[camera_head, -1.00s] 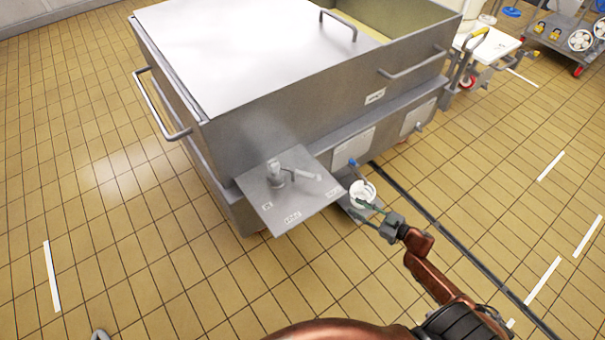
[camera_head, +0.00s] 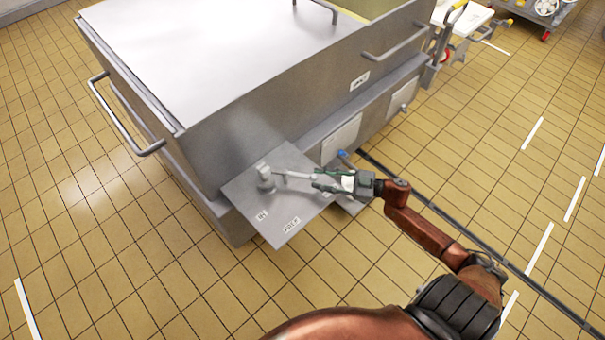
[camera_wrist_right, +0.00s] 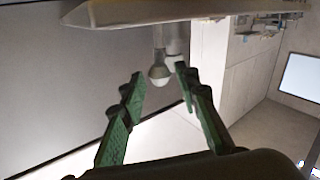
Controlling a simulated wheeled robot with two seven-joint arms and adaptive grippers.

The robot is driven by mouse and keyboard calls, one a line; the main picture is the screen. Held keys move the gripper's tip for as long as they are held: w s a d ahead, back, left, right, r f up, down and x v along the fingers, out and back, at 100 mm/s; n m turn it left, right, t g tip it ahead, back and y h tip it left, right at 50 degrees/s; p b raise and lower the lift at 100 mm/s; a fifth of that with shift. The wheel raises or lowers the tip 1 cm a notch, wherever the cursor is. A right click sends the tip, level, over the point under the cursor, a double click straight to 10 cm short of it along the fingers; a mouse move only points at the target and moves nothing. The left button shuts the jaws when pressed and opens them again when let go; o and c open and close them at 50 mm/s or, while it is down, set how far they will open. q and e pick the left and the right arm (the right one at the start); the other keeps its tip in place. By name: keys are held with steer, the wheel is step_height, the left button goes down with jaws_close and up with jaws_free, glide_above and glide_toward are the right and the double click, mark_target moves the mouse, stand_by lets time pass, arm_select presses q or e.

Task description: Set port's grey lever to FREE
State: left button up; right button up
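The grey lever (camera_head: 292,175) stands on a metal plate (camera_head: 245,190) fixed low on the vat's near side. Its arm points right, toward the plate's right side, away from the FREE label (camera_head: 291,225) at the front edge. Another label (camera_head: 262,215) is on the left; the plate's right part is partly hidden by my gripper. My right gripper (camera_head: 318,180) is at the lever's outer end. In the right wrist view its green fingers (camera_wrist_right: 158,80) are apart, with the lever's rounded end (camera_wrist_right: 160,74) between or just beyond the tips. Contact is unclear. My left gripper is out of view.
The big steel vat (camera_head: 250,90) with its lid and side handles fills the back. A blue-topped fitting (camera_head: 342,155) is close behind my right gripper. A dark floor channel (camera_head: 400,185) runs right of the plate. The tiled floor at left is clear.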

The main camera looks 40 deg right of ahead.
mark_target(309, 177)
steer(key=b+x, duration=0.1)
steer(key=x, duration=0.3)
steer(key=shift+w+a+f, duration=0.1)
steer(key=shift+w+f, duration=0.05)
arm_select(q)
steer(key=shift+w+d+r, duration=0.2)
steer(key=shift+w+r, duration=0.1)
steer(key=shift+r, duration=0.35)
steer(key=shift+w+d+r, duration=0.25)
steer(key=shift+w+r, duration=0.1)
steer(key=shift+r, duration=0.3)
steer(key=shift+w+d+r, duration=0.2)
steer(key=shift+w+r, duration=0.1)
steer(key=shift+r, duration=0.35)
arm_select(e)
steer(key=shift+w+a, duration=0.45)
steer(key=shift+w, duration=0.1)
jaws_close()
